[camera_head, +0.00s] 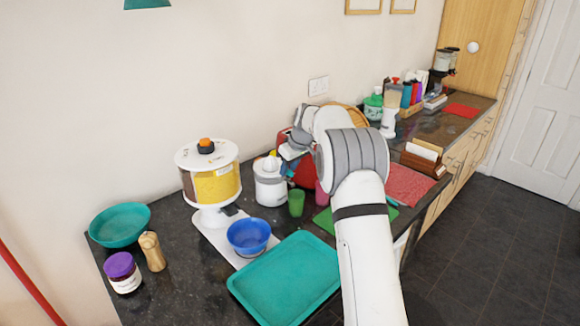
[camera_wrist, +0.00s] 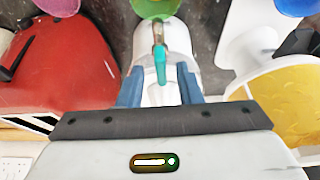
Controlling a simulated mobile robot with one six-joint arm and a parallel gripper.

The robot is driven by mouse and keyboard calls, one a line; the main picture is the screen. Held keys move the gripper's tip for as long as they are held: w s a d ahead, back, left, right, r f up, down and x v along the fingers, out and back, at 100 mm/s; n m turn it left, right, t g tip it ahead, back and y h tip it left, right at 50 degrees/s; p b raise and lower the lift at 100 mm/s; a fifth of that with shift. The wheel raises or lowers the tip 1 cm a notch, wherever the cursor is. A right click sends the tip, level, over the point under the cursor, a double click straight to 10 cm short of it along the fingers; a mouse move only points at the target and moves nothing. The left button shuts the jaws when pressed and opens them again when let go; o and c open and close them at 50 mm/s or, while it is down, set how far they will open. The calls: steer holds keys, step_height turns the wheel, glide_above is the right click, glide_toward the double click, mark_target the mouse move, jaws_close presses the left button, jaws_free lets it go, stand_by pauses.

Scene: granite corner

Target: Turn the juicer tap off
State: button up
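The white juicer (camera_head: 270,184) stands on the dark counter in the head view. In the wrist view its body (camera_wrist: 178,38) is in the middle, with a grey spout and a teal tap lever (camera_wrist: 161,66) pointing towards my gripper. The green cup (camera_head: 296,203) stands in front of the juicer; in the wrist view the cup (camera_wrist: 153,8) is cut by the top edge. My gripper (camera_wrist: 160,88) is open, its blue fingers apart on either side of the lever's line, with the lever tip just ahead. Contact cannot be told. In the head view my gripper (camera_head: 290,150) is partly hidden by the wrist.
A cereal dispenser (camera_head: 215,185) with a blue bowl (camera_head: 249,236) stands left of the juicer. A red toaster (camera_wrist: 60,65) is close on the other side. A teal tray (camera_head: 285,280) lies at the counter's front. The wall is behind.

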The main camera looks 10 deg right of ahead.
steer(key=shift+c, duration=0.2)
jaws_close()
steer(key=shift+d, duration=0.1)
